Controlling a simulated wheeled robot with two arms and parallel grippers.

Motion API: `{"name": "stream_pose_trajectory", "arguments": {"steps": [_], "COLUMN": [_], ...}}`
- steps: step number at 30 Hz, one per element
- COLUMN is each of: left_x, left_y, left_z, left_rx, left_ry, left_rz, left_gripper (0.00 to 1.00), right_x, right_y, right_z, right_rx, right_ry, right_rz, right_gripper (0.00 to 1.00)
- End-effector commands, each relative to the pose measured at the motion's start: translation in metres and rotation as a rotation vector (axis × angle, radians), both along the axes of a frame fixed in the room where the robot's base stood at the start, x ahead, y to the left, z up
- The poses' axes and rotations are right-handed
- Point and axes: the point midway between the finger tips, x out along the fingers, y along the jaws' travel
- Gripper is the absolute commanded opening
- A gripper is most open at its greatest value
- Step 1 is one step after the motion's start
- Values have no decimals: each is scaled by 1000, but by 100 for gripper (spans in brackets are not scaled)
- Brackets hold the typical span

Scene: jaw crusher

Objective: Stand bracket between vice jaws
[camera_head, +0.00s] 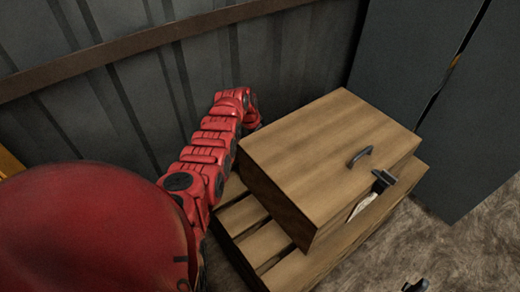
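I see no clear vice with jaws, and I cannot pick out the bracket with certainty. A small dark curved piece (360,156) sits on top of a wooden box; it could be a handle or a bracket. A black block-like part (383,180) is at the box's right front edge, with a pale piece (362,206) just below it; I cannot tell what they are. My red left arm (212,140) reaches up along the box's left side, and its far end bends away by the wall. No gripper fingers show on it.
The wooden box (310,150) stands on a slatted wooden pallet (243,216). A ribbed dark wall with a brown rail (150,38) is behind, and a tall grey cabinet (420,70) is at right. Rough floor (460,245) is open at lower right, with a small dark object (415,286).

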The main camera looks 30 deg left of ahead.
Motion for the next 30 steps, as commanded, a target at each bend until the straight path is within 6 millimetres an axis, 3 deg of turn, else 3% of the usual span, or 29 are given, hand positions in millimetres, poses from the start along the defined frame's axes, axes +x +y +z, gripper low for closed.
{"name": "stream_pose_trajectory", "arguments": {"steps": [5, 6, 20, 30], "left_x": [0, 0, 0, 0], "left_y": [0, 0, 0, 0], "left_z": [1, 1, 1, 1], "left_rx": [1, 1, 1, 1], "left_ry": [-1, -1, 0, 0], "left_rz": [0, 0, 0, -1], "left_gripper": [85, 81, 0, 0], "right_x": [0, 0, 0, 0], "right_y": [0, 0, 0, 0], "right_z": [0, 0, 0, 0], "right_rx": [0, 0, 0, 0], "right_ry": [0, 0, 0, 0], "right_rz": [0, 0, 0, 0], "right_gripper": [45, 45, 45, 45]}}
